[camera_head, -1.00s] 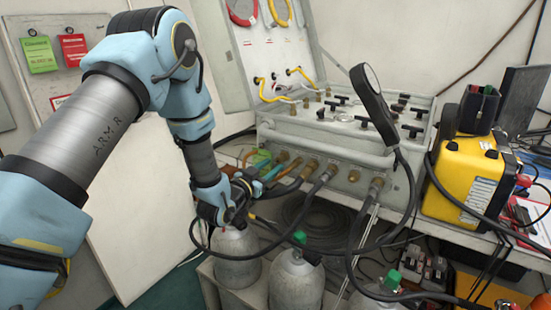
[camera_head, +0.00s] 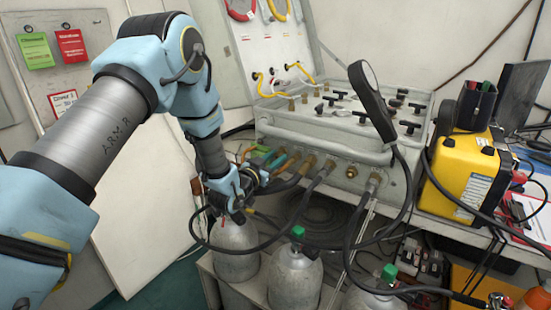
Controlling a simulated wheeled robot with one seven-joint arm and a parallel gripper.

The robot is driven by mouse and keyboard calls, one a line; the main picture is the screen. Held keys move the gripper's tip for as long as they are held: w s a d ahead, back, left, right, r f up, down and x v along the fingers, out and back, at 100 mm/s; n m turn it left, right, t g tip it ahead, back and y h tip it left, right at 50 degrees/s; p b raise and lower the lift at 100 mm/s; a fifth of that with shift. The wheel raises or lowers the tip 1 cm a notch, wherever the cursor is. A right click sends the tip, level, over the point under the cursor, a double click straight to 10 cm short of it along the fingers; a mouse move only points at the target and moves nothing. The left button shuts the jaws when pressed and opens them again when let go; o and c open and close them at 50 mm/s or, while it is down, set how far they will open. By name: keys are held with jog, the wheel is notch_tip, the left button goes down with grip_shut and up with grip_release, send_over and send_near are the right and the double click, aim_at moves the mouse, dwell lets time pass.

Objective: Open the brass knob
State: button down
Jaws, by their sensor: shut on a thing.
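My gripper (camera_head: 238,213) is at the top of the left grey cylinder (camera_head: 238,260), below the front of the air panel. It is shut on the knob at that cylinder's top. The gripper and wrist cover this knob, so its colour and how far it is turned cannot be seen. The middle cylinder (camera_head: 294,282) has a green knob (camera_head: 298,232). The right cylinder also has a green knob (camera_head: 389,272).
The grey panel case (camera_head: 330,150) stands behind, with brass hose fittings (camera_head: 310,163) along its front. Black hoses (camera_head: 350,240) loop over the cylinders close to my gripper. A round gauge or mirror (camera_head: 372,100) rises on the panel. A yellow case (camera_head: 462,177) stands right.

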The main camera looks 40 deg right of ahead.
jog(key=shift+f+n+b, duration=0.15)
jog(key=shift+n+b, duration=0.15)
jog(key=shift+b, duration=0.2)
jog(key=n+b, duration=0.2)
jog(key=shift+w+f+n+b, duration=0.1)
jog(key=shift+n+b, duration=0.3)
jog(key=n+b, duration=0.3)
jog(key=n, duration=0.1)
jog(key=shift+n, duration=0.3)
jog(key=n+b, duration=0.2)
jog(key=n, duration=0.2)
jog(key=shift+n, duration=0.3)
jog(key=shift+r+n+b, duration=0.2)
jog(key=shift+n+b, duration=0.45)
jog(key=shift+n, duration=1.55)
jog(key=c, duration=0.9)
grip_release()
